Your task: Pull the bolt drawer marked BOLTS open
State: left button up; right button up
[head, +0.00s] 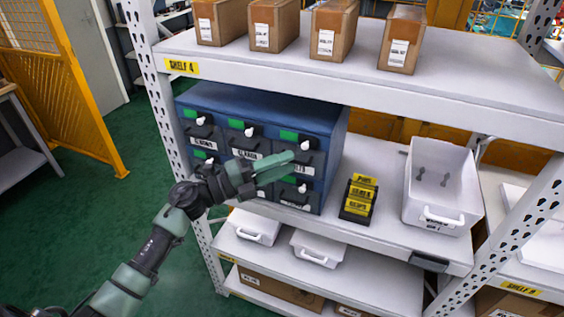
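A blue drawer cabinet (262,108) stands on the middle shelf, its dark drawers in rows with pale labels, green tags and white knobs. One label in the top row reads like ELBOWS and one beside it like GLANDS. The drawer in the right column (308,158) has a label of which only the end, like "TS", shows; my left gripper hides the rest. My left gripper (293,163) has its green fingers in front of this drawer, pointing right. Contact with the drawer and the gap between the fingers are unclear. The drawers look closed. My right gripper is out of view.
A black holder with yellow cards (359,197) and a white bin (439,190) with small parts stand right of the cabinet. Cardboard boxes (333,30) line the shelf above. White bins (318,247) sit below. A perforated post (165,115) rises at the cabinet's left.

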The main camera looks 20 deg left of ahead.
pick_arm(q)
grip_shut()
dwell(1.4)
